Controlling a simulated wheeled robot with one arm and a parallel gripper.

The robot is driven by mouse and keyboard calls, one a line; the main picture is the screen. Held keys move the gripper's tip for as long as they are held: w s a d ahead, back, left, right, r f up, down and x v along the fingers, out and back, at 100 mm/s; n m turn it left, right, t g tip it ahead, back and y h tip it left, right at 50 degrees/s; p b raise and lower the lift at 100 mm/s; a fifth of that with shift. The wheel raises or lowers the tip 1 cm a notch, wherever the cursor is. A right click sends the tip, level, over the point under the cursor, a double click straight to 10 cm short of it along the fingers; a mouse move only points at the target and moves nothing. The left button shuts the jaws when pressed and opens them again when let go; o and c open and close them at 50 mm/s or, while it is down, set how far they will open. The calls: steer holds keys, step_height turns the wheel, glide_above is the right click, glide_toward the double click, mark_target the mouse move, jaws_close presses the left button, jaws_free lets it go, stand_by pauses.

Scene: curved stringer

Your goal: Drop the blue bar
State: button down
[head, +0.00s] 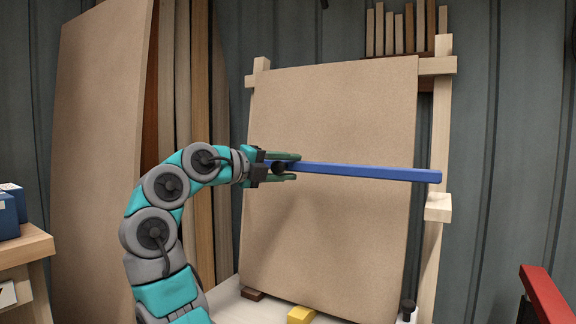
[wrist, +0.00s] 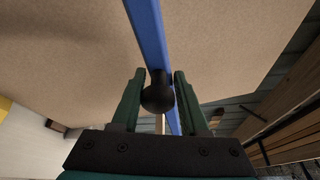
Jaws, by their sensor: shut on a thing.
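The blue bar (head: 365,172) runs almost level across the front of a large tan board, sloping slightly down to the right. Its right end is in front of the right wooden post, a little above a pale block on that post. My gripper (head: 298,167) is at the bar's left end, shut on a dark round knob (head: 279,168) that appears to belong to the bar. In the wrist view the knob (wrist: 158,97) sits between the green fingers, with the bar (wrist: 150,35) passing behind it. Whether the bar touches the board or post is unclear.
The tan board (head: 330,110) leans on a wooden frame with a right post (head: 441,110) and the pale block (head: 438,207). A yellow block (head: 301,315) and a dark knob (head: 407,308) are at its foot. A red bar (head: 545,295) is at lower right.

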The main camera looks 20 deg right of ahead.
steer(key=shift+s+d+f, duration=0.1)
steer(key=shift+d+f, duration=0.05)
steer(key=shift+f, duration=0.5)
steer(key=c, duration=0.8)
jaws_free()
steer(key=o, duration=0.3)
steer(key=shift+r, duration=0.2)
steer(key=shift+r, duration=0.1)
steer(key=shift+a, duration=0.25)
steer(key=v, duration=0.7)
steer(key=shift+a+r, duration=0.1)
steer(key=shift+a, duration=0.15)
